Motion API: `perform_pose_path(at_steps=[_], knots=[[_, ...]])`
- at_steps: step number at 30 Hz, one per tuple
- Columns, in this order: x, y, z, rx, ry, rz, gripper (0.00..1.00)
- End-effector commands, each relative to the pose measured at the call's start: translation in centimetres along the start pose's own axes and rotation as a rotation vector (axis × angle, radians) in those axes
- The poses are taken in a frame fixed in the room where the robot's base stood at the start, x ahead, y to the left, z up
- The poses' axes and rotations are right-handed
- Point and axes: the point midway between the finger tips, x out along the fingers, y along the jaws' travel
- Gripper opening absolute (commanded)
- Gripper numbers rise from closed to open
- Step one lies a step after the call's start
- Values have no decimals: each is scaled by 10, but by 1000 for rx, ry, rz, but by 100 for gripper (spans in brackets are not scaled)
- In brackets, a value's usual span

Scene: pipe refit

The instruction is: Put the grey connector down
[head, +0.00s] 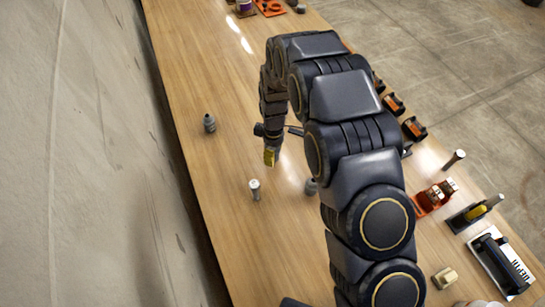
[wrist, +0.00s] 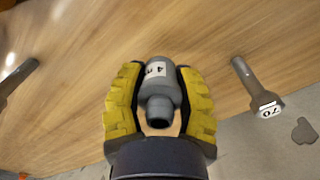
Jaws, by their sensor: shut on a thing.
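The grey connector (wrist: 160,92), with a white label reading 4, sits between the yellow fingers of my gripper (wrist: 160,105) in the wrist view. The fingers are shut on it, one on each side. In the head view my gripper (head: 270,156) is over the middle of the wooden table. There the connector itself is hidden or too small to make out, and I cannot tell its height above the table.
A dark grey fitting (head: 210,124) stands at the left. A pale-topped piece (head: 255,190) and a grey piece (head: 311,186), partly behind my arm, are nearer.

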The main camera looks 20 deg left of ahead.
Motion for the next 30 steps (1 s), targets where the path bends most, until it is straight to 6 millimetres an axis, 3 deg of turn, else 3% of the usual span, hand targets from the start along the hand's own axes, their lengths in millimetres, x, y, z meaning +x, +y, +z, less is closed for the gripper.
perform_pose_path(at_steps=[8, 14, 25, 26, 27, 30], knots=[[15, 8, -6, 0, -1, -1, 0], [42, 7, -5, 0, -2, -3, 0], [46, 8, -6, 0, 0, 0, 0], [45, 8, -6, 0, 0, 1, 46], [45, 8, -6, 0, 0, 1, 59], [45, 8, -6, 0, 0, 1, 59]])
